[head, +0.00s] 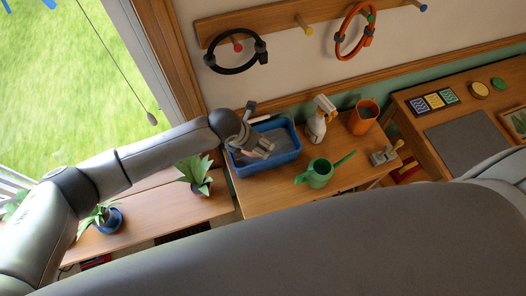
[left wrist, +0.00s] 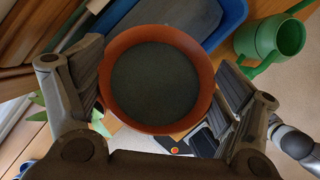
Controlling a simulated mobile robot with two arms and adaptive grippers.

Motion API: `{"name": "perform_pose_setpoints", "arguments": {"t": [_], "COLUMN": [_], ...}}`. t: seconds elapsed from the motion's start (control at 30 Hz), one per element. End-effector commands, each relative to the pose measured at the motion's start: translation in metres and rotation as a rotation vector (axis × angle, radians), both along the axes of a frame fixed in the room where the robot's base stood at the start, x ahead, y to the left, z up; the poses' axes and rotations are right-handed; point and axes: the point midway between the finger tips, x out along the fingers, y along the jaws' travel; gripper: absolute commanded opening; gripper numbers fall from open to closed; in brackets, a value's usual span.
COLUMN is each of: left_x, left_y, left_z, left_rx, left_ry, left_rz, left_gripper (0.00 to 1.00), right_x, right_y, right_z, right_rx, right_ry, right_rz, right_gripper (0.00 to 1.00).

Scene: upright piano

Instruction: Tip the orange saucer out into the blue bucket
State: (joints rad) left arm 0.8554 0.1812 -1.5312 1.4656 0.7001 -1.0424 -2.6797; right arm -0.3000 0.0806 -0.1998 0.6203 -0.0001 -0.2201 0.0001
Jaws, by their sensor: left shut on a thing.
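The orange saucer (left wrist: 113,101) shows in the left wrist view as a round orange dish with a dark grey fill (left wrist: 155,84) inside its rim. My left gripper (left wrist: 160,82) is shut on it, one finger on each side. In the head view my left gripper (head: 250,142) is over the left part of the blue bucket (head: 277,163), a rectangular tub with a greyish inside. The saucer cannot be made out there. The blue bucket also shows beyond the saucer in the left wrist view (left wrist: 234,16). Whether the saucer is tilted is hard to tell.
A green watering can (head: 319,173), a white spray bottle (head: 318,122) and an orange pot (head: 364,117) stand right of the bucket. Potted plants (head: 195,175) stand on the lower bench at left. Rings hang from wall pegs above. My own arm fills the foreground.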

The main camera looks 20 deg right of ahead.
Motion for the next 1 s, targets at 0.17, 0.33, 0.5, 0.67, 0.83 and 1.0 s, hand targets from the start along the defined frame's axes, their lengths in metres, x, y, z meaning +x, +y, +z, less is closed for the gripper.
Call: {"name": "perform_pose_setpoints", "arguments": {"t": [0.17,0.33,0.5,0.67,0.83,1.0], "left_x": [0.002,0.001,-0.003,-0.005,-0.006,-0.008], "left_y": [-0.003,-0.002,0.005,0.008,0.007,0.01], "left_z": [0.005,0.003,-0.011,-0.017,-0.017,-0.031], "left_rx": [0.049,0.045,-0.055,-0.169,-0.213,-0.296], "left_ry": [0.036,0.034,-0.04,-0.126,-0.16,-0.221], "left_rz": [0.0,0.0,0.0,0.0,-0.001,0.0], "left_gripper": [0.63,0.63,0.63,0.63,0.63,0.63], "right_x": [0.0,0.0,0.0,0.0,0.0,0.0], "right_y": [0.001,0.001,0.001,0.001,0.001,0.002], "right_z": [0.005,0.003,-0.009,-0.024,-0.029,-0.054], "right_rx": [0.001,0.001,0.001,0.001,0.002,0.002], "right_ry": [0.0,0.0,0.0,0.0,0.0,0.0], "right_rz": [0.0,0.0,0.0,0.0,-0.001,-0.001], "right_gripper": [0.4,0.4,0.4,0.4,0.4,0.4]}}
